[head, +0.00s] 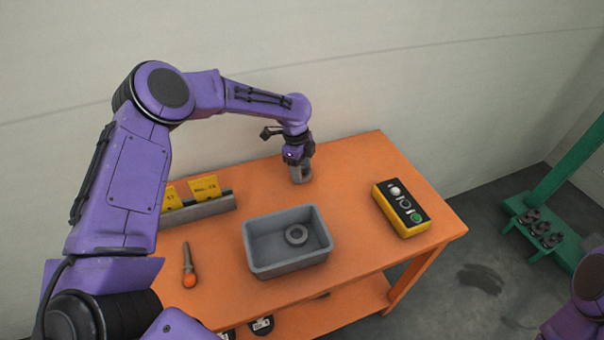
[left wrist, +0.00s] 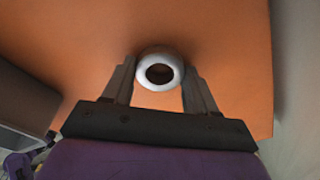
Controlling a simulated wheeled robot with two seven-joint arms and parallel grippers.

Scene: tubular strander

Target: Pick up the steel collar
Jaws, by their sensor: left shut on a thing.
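The steel collar (left wrist: 143,70) is a pale, round piece with a dark hole through its middle. In the left wrist view it sits between the two fingertips of my left gripper (left wrist: 160,84). My left gripper (head: 300,170) is shut on it over the back part of the orange table, in the head view. The fingers hide much of the collar there, and I cannot tell whether it touches the table top. My right gripper is out of view; only a purple piece of my right arm shows at the lower right.
A grey bin (head: 262,270) with a dark ring (head: 296,234) inside stands at the table's front. A yellow button box (head: 400,208) is to the right. A grey rack with yellow cards (head: 205,188) and an orange-handled tool (head: 189,270) are to the left. The table (head: 365,160) is clear at the back right.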

